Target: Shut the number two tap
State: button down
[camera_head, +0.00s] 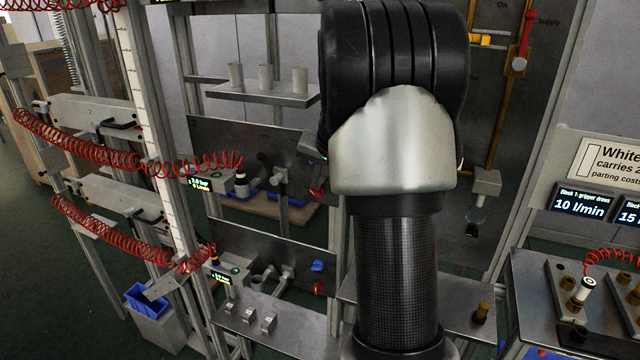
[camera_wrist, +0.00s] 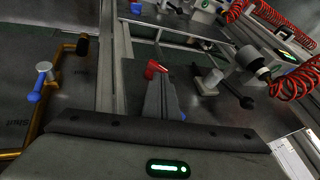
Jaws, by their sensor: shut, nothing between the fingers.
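In the wrist view a small red tap handle (camera_wrist: 154,69) sits at the tips of my gripper (camera_wrist: 159,80). The gripper's grey fingers are shut with nothing between them; I cannot tell whether they touch the handle. In the head view a red handle (camera_head: 318,191) shows on the dark panel, just left of my arm. Lower down are a blue handle (camera_head: 317,266) and another red handle (camera_head: 319,288). My arm hides the middle of the head view, and the fingers are not clear there.
A brown pipe with a blue-handled valve (camera_wrist: 37,91) runs at the left of the wrist view. Red coiled hoses (camera_head: 120,158) hang at the left of the head view. A shelf with several cups (camera_head: 265,78) is above the panel. A supply lever (camera_head: 526,28) is at upper right.

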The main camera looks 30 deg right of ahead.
jog(key=shift+w+a+b, duration=0.5)
jog(key=shift+w+a, duration=0.05)
jog(key=shift+w, duration=0.25)
jog(key=shift+w+a+f, duration=0.1)
jog(key=shift+w+a, duration=0.1)
jog(key=shift+w, duration=0.05)
dwell(0.4)
jog(key=shift+s+r, duration=0.2)
jog(key=shift+r, duration=0.25)
jog(key=v, duration=0.3)
jog(key=shift+s+r+b, duration=0.15)
jog(key=shift+b, duration=0.15)
jog(key=s+a+b, duration=0.2)
jog(key=s, duration=1)
jog(key=shift+r, duration=0.25)
jog(key=shift+s+b, duration=0.15)
jog(key=shift+b, duration=0.15)
